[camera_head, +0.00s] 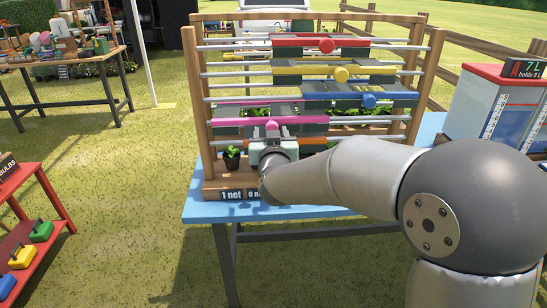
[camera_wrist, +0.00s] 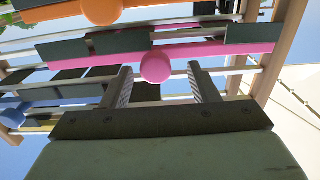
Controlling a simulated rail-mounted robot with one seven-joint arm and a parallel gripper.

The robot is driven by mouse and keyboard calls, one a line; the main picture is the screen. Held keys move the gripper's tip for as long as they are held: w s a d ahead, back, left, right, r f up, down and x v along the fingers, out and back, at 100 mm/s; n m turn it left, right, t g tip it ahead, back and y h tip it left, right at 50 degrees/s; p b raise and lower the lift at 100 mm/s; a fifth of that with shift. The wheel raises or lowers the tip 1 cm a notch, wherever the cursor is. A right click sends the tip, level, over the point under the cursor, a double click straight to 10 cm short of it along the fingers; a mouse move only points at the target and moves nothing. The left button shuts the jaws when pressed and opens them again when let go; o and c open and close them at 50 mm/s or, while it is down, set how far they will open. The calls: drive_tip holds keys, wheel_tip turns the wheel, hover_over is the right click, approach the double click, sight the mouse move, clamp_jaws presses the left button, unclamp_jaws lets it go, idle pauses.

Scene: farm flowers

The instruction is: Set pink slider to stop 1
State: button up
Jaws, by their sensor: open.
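The pink slider (camera_head: 235,121) is a long bar on a rail of the wooden rack, with a round pink knob near its middle. In the head view the knob (camera_head: 272,125) shows just above my gripper (camera_head: 271,133). In the wrist view, the pink knob (camera_wrist: 155,68) sits between the tips of my gripper (camera_wrist: 160,72). My gripper is open, with one finger on each side of the knob; whether either finger touches it I cannot tell. My arm hides part of the lower rack. No stop numbers are readable.
Red (camera_head: 290,42), yellow (camera_head: 310,70) and blue (camera_head: 345,96) sliders sit on higher rails. An orange slider (camera_head: 313,140) lies lower, partly hidden. A potted plant (camera_head: 231,158) stands at the rack's lower left.

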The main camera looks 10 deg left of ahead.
drive_tip(key=v, duration=1.4)
drive_tip(key=shift+b, duration=0.45)
drive_tip(key=shift+s, duration=0.1)
drive_tip(key=s+d+f+g+h+p, duration=0.25)
drive_tip(key=d+g+p, duration=0.2)
drive_tip(key=d, duration=0.35)
drive_tip(key=s+d+f+g+h+p, duration=0.1)
drive_tip(key=s+d+f+g+p, duration=0.1)
drive_tip(key=s+d+g+p, duration=0.4)
drive_tip(key=s+d+m+g+h+p, duration=0.1)
drive_tip(key=s+d+g, duration=0.5)
drive_tip(key=s+d, duration=0.6)
drive_tip(key=shift+s+d+f+m+h, duration=0.25)
drive_tip(key=shift+f+m+h, duration=0.2)
drive_tip(key=shift+m, duration=0.65)
